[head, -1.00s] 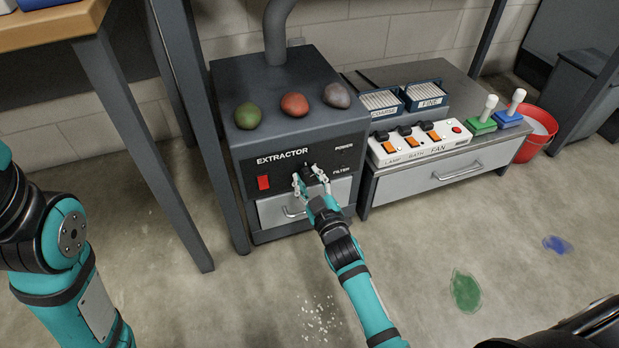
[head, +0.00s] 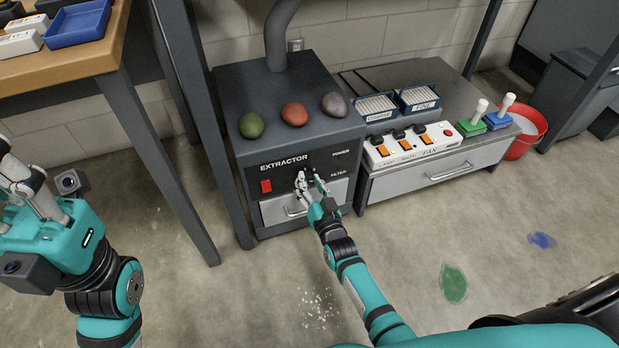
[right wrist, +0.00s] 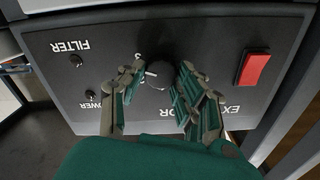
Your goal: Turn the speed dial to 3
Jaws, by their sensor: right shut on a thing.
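The extractor (head: 290,100) is a dark box with a front panel, a red switch (head: 266,186) and a small black dial. The dial (right wrist: 158,76) shows in the right wrist view, upside down, with a pale mark on its face; part of a printed digit shows beside it, and its setting is not clear. In the head view the fingers hide most of the dial. My left gripper (head: 22,172) is open and empty at the left edge.
Red, green and grey lumps lie on the extractor. A power strip (head: 410,147), two slide boxes and two stamps stand on the low cabinet (head: 440,172) to the right. A table leg (head: 165,165) stands left of the extractor. A red bucket (head: 525,135) is far right.

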